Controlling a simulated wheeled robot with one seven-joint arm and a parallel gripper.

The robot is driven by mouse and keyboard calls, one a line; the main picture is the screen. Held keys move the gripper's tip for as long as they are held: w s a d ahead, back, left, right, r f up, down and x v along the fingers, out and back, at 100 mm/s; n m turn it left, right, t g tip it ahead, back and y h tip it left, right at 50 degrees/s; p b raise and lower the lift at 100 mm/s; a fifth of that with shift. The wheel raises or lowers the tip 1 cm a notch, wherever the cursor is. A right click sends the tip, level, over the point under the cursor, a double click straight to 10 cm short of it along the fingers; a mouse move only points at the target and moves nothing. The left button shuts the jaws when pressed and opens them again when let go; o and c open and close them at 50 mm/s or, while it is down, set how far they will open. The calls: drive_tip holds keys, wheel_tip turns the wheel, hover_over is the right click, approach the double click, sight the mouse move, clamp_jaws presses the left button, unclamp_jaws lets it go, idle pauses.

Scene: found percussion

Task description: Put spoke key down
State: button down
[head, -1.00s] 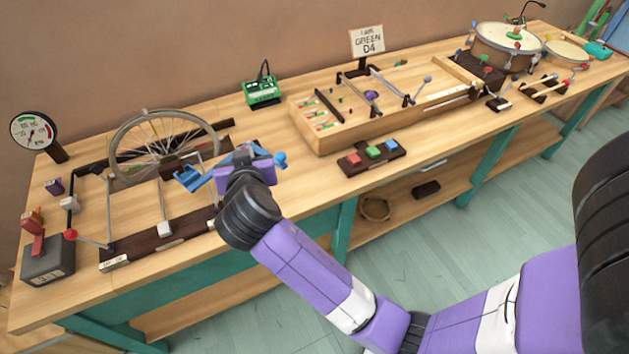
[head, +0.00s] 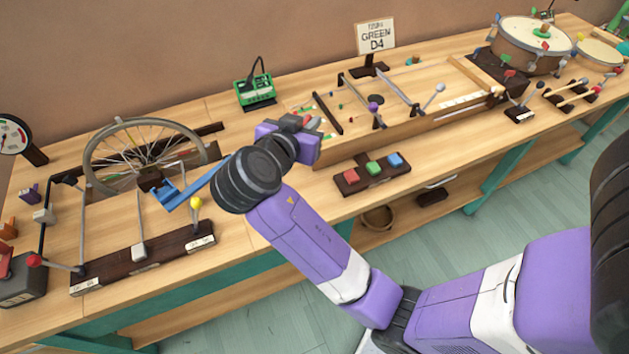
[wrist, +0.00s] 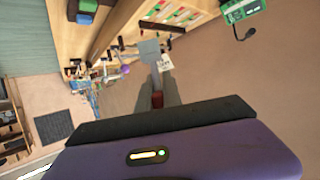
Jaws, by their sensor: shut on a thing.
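My gripper (wrist: 157,90) is shut on a small dark red piece (wrist: 157,101) between its two grey fingers, in the wrist view. This is probably the spoke key; most of it is hidden by the fingers and its shape cannot be told. In the head view my purple gripper is above the bench, right of the bicycle wheel (head: 121,178), pointing away toward the back. Its fingertips are mostly hidden there. The wooden bench top (head: 240,235) lies below, and the held piece appears clear of it.
A green box (head: 255,92) with a black cable stands behind my gripper. The wooden tray (head: 420,122) and a dark block with coloured buttons (head: 372,174) are to the right. A blue bar (head: 172,196) and yellow-knobbed lever (head: 195,204) are left. Bare bench shows between them.

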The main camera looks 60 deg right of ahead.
drive_tip(key=f, duration=2)
drive_tip(key=shift+d, duration=0.25)
drive_tip(key=shift+f, duration=0.1)
drive_tip(key=c, duration=1.5)
unclamp_jaws()
drive_tip(key=shift+r+p, duration=0.25)
drive_tip(key=shift+p, duration=0.1)
drive_tip(key=b+v, duration=0.2)
drive_tip(key=v, duration=1)
drive_tip(key=shift+f, duration=0.1)
